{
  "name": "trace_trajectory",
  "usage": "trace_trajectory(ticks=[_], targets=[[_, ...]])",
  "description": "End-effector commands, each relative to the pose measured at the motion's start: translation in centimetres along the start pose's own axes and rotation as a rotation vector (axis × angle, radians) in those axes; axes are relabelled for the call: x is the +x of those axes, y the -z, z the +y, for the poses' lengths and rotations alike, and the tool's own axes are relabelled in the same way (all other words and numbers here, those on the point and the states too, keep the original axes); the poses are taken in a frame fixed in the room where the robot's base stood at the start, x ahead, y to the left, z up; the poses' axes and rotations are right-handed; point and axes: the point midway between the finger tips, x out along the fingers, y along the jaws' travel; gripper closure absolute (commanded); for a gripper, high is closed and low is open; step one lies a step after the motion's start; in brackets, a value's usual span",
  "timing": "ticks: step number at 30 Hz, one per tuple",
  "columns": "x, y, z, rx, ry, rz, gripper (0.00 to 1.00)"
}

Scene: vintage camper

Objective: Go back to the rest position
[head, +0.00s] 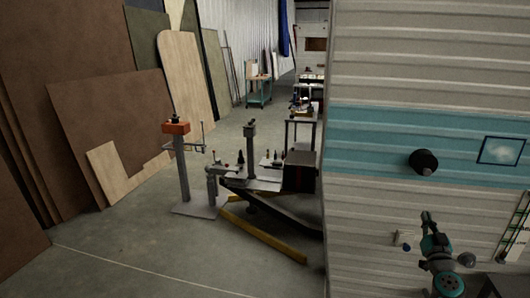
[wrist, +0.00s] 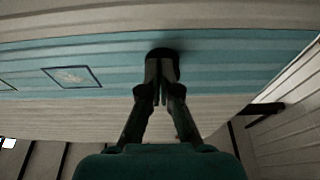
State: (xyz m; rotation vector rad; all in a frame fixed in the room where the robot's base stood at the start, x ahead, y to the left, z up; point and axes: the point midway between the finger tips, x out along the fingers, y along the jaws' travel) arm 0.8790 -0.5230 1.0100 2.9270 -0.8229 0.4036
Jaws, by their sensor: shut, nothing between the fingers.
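My gripper (wrist: 161,82) shows in the wrist view with its two dark fingers together and nothing between them. Beyond the fingertips is a black round fitting (wrist: 165,53) on the camper's blue stripe. The fingertips overlap it in this view, and I cannot tell whether they touch it. In the head view the black fitting (head: 424,161) sticks out from the camper wall, with my teal and grey arm (head: 440,262) below it at the lower right. The fingers cannot be made out clearly there.
The ribbed camper wall (head: 400,65) fills the right side, with a framed blue panel (head: 501,151) on its stripe. A machine with yellow legs (head: 262,235) and an orange-topped stand (head: 176,128) stand left of it. Boards (head: 95,110) lean at the left. The front floor is clear.

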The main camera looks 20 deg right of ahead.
Motion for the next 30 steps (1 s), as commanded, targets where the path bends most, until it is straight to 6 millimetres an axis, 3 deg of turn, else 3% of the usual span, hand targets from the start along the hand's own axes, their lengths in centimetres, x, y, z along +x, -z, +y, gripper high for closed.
trace_trajectory(ticks=[5,12,18,24,30], targets=[[-2.9,-2.8,-2.8,0.015,0.012,-0.04,1.0],[-11.9,-8.8,-9.8,0.045,0.045,-0.142,1.0],[-20.4,-11.8,-14.7,0.058,0.076,-0.219,1.0],[-29.1,-13.2,-18.4,0.062,0.114,-0.286,1.0],[-37.6,-12.9,-20.9,0.06,0.16,-0.344,1.0]])
